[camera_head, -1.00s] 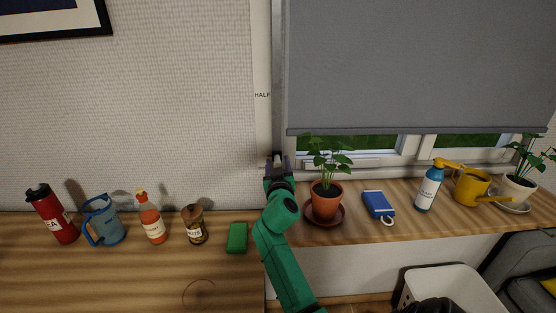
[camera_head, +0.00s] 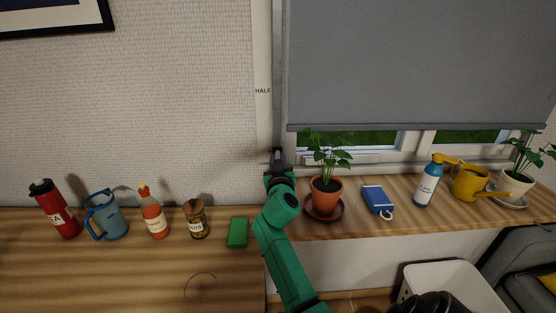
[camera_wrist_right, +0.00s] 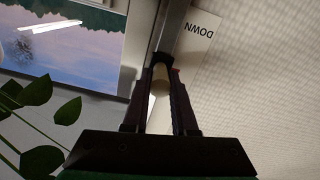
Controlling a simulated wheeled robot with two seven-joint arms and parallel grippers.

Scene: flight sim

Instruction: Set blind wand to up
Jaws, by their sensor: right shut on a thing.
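The grey window blind (camera_head: 420,65) hangs over the upper part of the window, its straight lower edge just above the sill plants. A narrow strip with the label HALF (camera_head: 263,91) runs down the wall beside it. My right gripper (camera_head: 277,156) is at the left side of the window, below that label. In the right wrist view its fingers (camera_wrist_right: 162,68) are shut on the pale blind wand (camera_wrist_right: 159,92), which runs between them. A DOWN label (camera_wrist_right: 198,27) shows upside down beside the fingertips. My left gripper is out of view.
A potted plant (camera_head: 326,190) stands close right of my right arm. A blue object (camera_head: 377,201), spray bottle (camera_head: 425,185) and yellow watering can (camera_head: 469,182) stand farther right. A green block (camera_head: 237,232) and jar (camera_head: 197,220) are on the left counter.

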